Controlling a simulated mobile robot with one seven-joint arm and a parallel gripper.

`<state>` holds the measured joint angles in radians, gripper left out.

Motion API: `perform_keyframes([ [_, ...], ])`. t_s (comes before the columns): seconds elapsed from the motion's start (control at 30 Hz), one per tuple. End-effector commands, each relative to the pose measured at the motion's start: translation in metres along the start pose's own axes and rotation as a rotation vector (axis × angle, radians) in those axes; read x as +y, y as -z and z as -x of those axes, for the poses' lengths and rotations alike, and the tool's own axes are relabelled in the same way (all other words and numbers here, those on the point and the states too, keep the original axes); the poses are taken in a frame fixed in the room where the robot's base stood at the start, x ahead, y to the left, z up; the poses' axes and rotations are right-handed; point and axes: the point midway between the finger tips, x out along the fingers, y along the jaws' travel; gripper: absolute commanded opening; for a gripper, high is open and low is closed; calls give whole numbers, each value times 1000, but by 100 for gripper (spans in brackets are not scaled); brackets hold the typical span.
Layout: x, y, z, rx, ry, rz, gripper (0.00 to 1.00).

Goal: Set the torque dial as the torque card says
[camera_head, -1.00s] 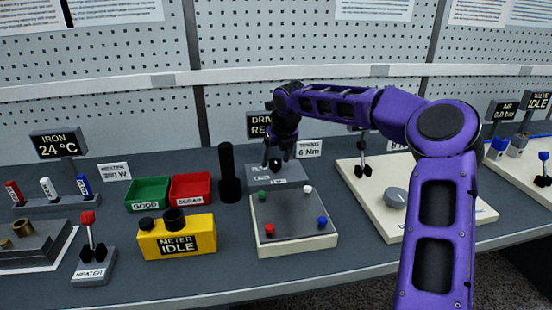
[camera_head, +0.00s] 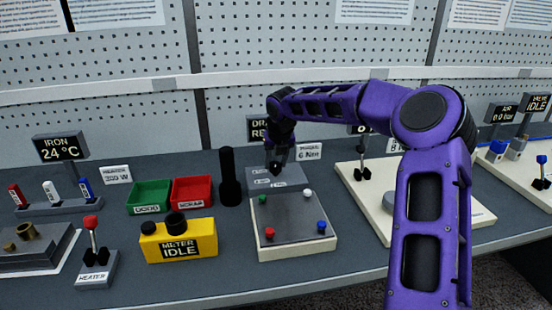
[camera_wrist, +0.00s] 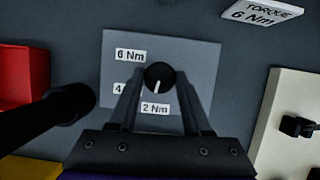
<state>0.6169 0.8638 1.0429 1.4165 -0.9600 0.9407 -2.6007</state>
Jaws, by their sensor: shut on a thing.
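The torque dial (camera_wrist: 159,74) is a round black knob with a white pointer line, on a grey box (camera_head: 296,175). In the wrist view the line points down, slightly left, toward the 2 Nm label (camera_wrist: 155,108). The 6 Nm label (camera_wrist: 130,55) is at the upper left of the dial; a label starting with 4 (camera_wrist: 117,88) is partly hidden by a finger. The torque card (camera_wrist: 262,12) reads 6 Nm and also shows in the head view (camera_head: 308,152). My gripper (camera_head: 277,166) is shut on the dial, one finger on each side.
A black upright post (camera_head: 228,175) stands just left of the dial box, beside the red scrap bin (camera_head: 192,191). In front lies a pale board (camera_head: 297,246) with coloured pegs. A cream panel (camera_head: 365,205) with a lever is to the right.

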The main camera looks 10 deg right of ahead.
Motion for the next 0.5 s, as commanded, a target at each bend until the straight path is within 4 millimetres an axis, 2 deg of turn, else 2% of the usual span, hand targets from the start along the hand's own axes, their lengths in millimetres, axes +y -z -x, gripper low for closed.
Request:
perform_keyframes([
  [0.03,1,-2,5,-1,19,-33,0],
  [0.5,4,-3,4,-1,188,-444,0],
])
